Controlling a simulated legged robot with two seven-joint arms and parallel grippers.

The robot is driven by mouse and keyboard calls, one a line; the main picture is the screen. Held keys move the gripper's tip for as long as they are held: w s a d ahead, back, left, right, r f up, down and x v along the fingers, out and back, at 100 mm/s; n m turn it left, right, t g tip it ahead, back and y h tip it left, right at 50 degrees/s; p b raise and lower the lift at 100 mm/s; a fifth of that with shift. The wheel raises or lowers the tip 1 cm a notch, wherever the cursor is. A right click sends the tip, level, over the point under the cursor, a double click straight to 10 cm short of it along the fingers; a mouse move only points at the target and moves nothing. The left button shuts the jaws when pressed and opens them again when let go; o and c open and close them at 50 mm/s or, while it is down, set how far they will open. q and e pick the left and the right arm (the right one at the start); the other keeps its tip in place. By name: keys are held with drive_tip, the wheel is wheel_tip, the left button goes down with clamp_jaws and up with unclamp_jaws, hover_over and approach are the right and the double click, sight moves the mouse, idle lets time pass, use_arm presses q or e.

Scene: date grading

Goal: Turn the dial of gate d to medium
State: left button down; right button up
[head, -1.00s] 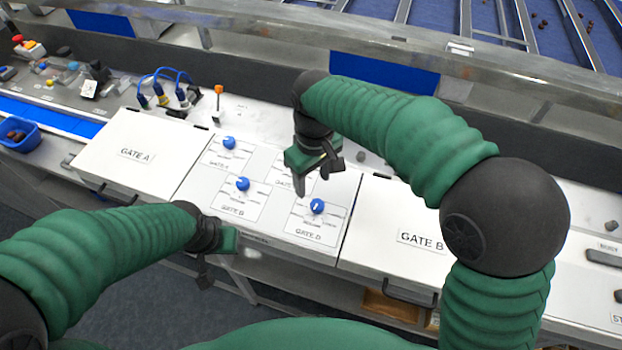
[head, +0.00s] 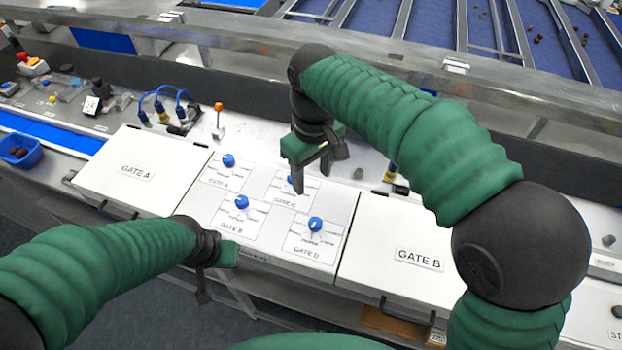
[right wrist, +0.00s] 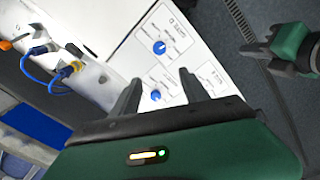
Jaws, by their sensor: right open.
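The gate D dial (head: 315,223) is a blue knob on a white card at the panel's front right. Its pointer setting is too small to read. My right gripper (head: 311,178) is open and empty, above and behind that dial, over the gate C card (head: 306,195). Its fingers point down and partly cover the gate C area. In the right wrist view the open fingers (right wrist: 160,92) frame a blue dial (right wrist: 155,96), apart from it; I cannot tell which gate it belongs to. My left gripper (head: 217,268) hangs at the panel's front edge; its jaw opening is unclear.
Blue dials for gate A (head: 228,160) and gate B (head: 241,202) sit left of gate D. White hatches marked GATE A (head: 125,190) and GATE B (head: 385,245) flank the panel. Blue-plugged cables (head: 180,115) and an orange-topped post (head: 218,120) stand behind.

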use_arm(q)
drive_tip(key=shift+d, duration=0.3)
use_arm(e)
drive_tip(key=r, duration=0.4)
drive_tip(key=shift+s+d, duration=0.1)
drive_tip(key=shift+d, duration=0.15)
use_arm(q)
drive_tip(key=shift+a, duration=0.15)
use_arm(e)
drive_tip(key=shift+a+r, duration=0.1)
drive_tip(key=shift+a, duration=0.1)
wheel_tip(320, 180, up, 12)
